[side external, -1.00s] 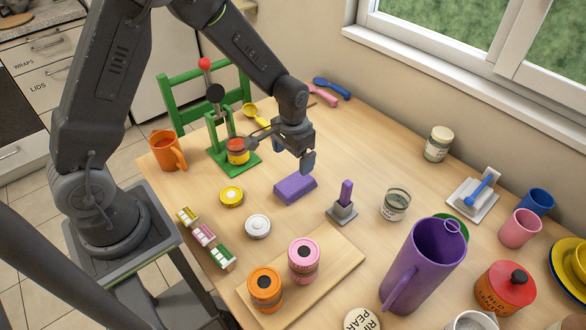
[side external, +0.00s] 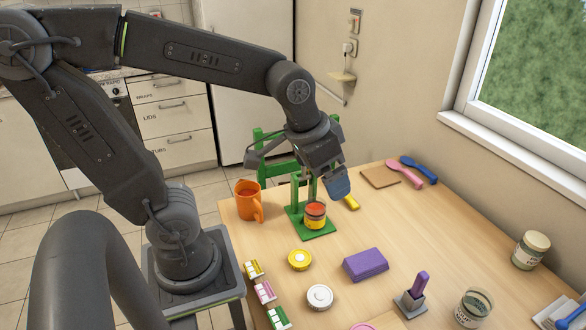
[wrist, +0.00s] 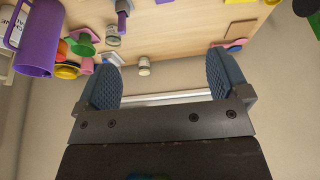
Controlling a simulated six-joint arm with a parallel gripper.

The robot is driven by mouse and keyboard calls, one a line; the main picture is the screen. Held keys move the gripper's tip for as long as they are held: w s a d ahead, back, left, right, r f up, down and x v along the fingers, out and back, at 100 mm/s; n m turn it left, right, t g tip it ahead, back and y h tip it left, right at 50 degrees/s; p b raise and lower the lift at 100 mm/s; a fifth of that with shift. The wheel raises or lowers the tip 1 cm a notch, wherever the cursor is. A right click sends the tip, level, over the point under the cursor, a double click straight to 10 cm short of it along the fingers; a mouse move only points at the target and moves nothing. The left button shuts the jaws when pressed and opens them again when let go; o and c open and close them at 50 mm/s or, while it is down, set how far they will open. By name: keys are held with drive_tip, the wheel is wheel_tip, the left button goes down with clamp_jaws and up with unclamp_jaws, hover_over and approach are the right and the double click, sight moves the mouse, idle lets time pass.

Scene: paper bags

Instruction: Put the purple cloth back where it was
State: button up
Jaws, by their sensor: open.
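The purple cloth (side external: 366,264), a folded block-like pad, lies flat on the wooden table in the side view, to the right of the green stand (side external: 318,228). My gripper (side external: 336,184) is raised above the table, up and left of the cloth and near the top of the stand. It is apart from the cloth. In the wrist view my gripper (wrist: 165,82) has its two blue fingers spread wide with nothing between them. I cannot make out the cloth clearly in the wrist view.
An orange mug (side external: 248,200) stands left of the green stand, which has a red-lidded yellow jar (side external: 315,214) on it. A yellow lid (side external: 300,260) and a white lid (side external: 320,296) lie left of the cloth. A grey holder (side external: 411,303) with a purple piece stands to its right.

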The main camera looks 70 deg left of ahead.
drive_tip(key=s+r+t, duration=0.1)
drive_tip(key=s, duration=0.5)
drive_tip(key=shift+r, duration=0.4)
